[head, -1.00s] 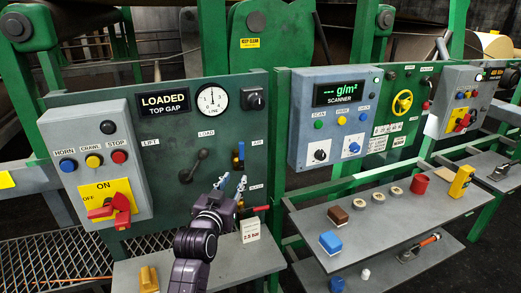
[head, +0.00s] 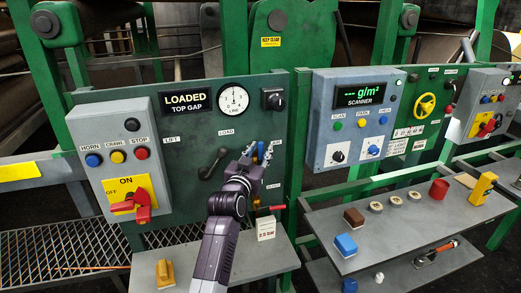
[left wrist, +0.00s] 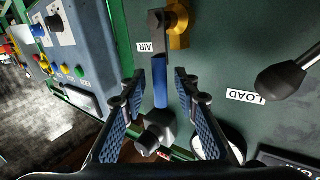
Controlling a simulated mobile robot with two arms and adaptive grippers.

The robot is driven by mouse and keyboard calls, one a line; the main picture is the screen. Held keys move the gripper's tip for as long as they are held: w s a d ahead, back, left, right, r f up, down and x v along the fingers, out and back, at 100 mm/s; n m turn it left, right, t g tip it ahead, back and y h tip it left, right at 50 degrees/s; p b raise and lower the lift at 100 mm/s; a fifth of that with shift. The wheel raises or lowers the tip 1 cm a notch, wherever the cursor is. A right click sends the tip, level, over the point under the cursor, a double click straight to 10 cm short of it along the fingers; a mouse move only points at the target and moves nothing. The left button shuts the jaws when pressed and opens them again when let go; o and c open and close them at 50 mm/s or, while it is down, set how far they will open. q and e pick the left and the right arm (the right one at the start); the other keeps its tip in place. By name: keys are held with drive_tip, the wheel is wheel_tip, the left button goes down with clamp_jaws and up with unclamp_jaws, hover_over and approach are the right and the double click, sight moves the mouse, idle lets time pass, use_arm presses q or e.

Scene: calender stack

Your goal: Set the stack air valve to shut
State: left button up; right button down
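The stack air valve has a brass body (left wrist: 178,28) and a lever with a blue grip (left wrist: 160,82), next to the AIR label (left wrist: 145,47) on the green panel. In the left wrist view, which is turned over, the lever runs down the picture from its pivot; in the head view it stood upright. My left gripper (left wrist: 157,84) is open, with one blue-padded finger on each side of the blue grip; contact cannot be made out. In the head view my left gripper (head: 260,153) is at the panel and largely hides the valve. My right gripper is not in view.
The black LOAD lever (head: 212,168) is left of the gripper. A red-handled valve (head: 270,208) sits below it, above a shelf with a "2.5 bar" card (head: 266,228) and a yellow block (head: 165,272). The scanner box (head: 350,120) stands to the right.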

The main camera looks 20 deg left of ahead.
use_arm(q)
drive_tip(key=shift+w, duration=0.1)
drive_tip(key=shift+c, duration=0.6)
clamp_jaws()
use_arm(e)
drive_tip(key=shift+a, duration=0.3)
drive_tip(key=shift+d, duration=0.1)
use_arm(q)
drive_tip(key=shift+w, duration=0.1)
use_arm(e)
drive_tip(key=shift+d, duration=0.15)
